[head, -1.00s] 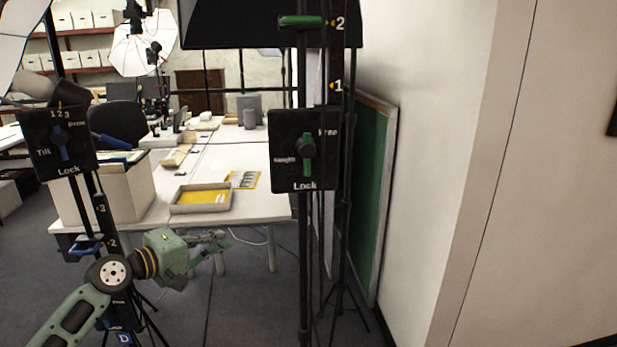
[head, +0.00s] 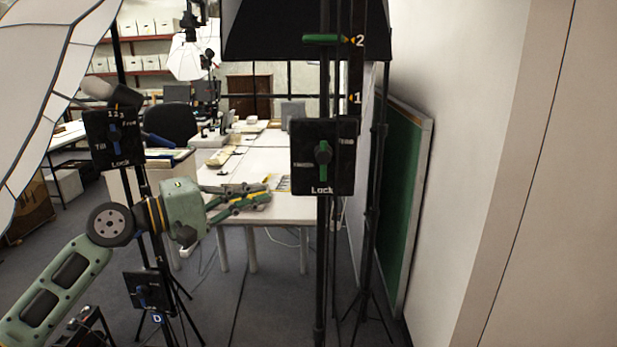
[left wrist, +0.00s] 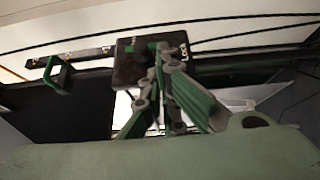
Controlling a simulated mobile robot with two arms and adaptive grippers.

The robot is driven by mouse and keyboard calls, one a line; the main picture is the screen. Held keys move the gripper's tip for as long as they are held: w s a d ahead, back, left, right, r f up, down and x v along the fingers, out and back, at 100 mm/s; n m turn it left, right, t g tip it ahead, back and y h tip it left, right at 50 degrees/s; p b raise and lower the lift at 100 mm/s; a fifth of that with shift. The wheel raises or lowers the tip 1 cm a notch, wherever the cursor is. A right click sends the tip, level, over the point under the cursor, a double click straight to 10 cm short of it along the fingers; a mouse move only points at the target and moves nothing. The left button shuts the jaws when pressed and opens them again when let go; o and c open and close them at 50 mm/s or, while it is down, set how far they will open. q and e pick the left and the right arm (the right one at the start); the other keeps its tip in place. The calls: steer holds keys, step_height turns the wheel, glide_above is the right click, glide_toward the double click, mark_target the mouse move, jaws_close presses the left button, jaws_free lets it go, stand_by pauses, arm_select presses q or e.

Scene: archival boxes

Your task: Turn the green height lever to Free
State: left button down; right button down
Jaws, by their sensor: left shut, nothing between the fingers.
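The green height lever (head: 323,160) stands upright on a black panel (head: 340,183) on the right-hand stand. Its long end points down at the word Lock; Free is printed at the panel's upper right. My left gripper (head: 268,193) is shut and empty, left of the panel and a little lower, with a gap in the head view. In the left wrist view the panel (left wrist: 128,70) shows beyond my fingers (left wrist: 152,82). They partly cover it and the lever there, so contact cannot be told. My right gripper is not in view.
A green handle (head: 323,39) sits higher on the same stand, by the mark 2. A second stand with a blue-lever panel (head: 102,152) is at left, close behind my left arm. A white table (head: 285,210) lies behind. A green board (head: 405,200) leans at the wall.

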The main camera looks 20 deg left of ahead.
mark_target(321, 174)
arm_select(q)
steer(key=p+x, duration=0.6)
steer(key=x, duration=0.6)
steer(key=shift+w+d+r, duration=0.1)
steer(key=shift+d, duration=0.1)
steer(key=shift+w+d, duration=0.25)
steer(key=shift+w, duration=0.1)
steer(key=shift+f, duration=0.2)
